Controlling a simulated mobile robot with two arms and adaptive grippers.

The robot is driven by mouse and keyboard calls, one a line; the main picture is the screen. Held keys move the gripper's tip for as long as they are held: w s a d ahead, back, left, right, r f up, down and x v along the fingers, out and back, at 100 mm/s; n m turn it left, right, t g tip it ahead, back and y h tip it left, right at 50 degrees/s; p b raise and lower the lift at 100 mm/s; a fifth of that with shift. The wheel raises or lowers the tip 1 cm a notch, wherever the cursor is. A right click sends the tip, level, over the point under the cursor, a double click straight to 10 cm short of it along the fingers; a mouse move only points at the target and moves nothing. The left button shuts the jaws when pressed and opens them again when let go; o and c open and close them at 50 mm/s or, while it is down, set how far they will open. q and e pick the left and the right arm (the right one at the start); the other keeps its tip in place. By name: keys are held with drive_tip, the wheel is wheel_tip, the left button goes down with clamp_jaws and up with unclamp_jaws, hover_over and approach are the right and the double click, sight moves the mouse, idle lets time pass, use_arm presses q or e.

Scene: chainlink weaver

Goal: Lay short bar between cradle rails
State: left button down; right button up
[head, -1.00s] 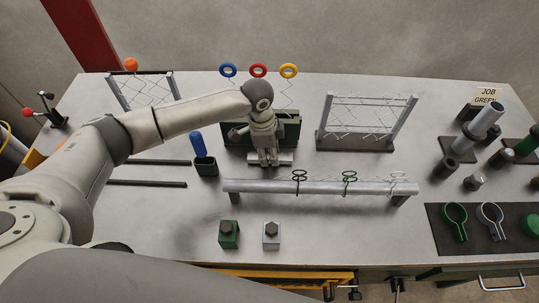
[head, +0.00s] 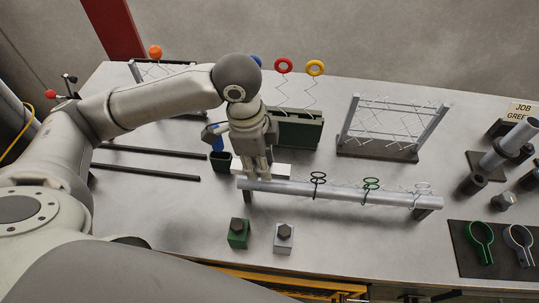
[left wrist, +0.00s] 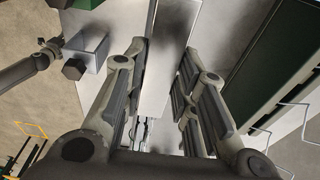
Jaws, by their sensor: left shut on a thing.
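My left gripper (head: 257,172) is shut on a short pale metal bar (head: 281,170), just behind the left end of the long silver tube. In the left wrist view the bar (left wrist: 172,45) lies between the two fingers (left wrist: 162,95). Whether it touches the table is unclear. Two thin dark parallel rails (head: 150,176), probably the cradle rails, lie on the table to the left of the gripper, the rear one (head: 160,152) roughly parallel to the front one. The gap between them looks empty. My right gripper is not in view.
A long silver tube (head: 330,193) with hanging clips stands in front of the gripper. A green holder (head: 298,130) stands behind. Green (head: 238,236) and grey (head: 283,240) bolt blocks sit in front.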

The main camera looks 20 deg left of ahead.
use_arm(q)
drive_tip(key=shift+s+a+r, duration=0.1)
drive_tip(key=shift+s+r, duration=0.2)
drive_tip(key=shift+s, duration=0.25)
drive_tip(key=n, duration=0.5)
drive_tip(key=shift+a+r, duration=0.2)
drive_tip(key=shift+a, duration=0.1)
drive_tip(key=n, duration=0.3)
drive_tip(key=n+y, duration=0.1)
drive_tip(key=shift+a+r+n+t, duration=0.15)
drive_tip(key=shift+a+n+t, duration=0.15)
drive_tip(key=shift+t, duration=0.1)
drive_tip(key=n, duration=0.5)
drive_tip(key=shift+a+r, duration=0.2)
drive_tip(key=shift+a, duration=0.05)
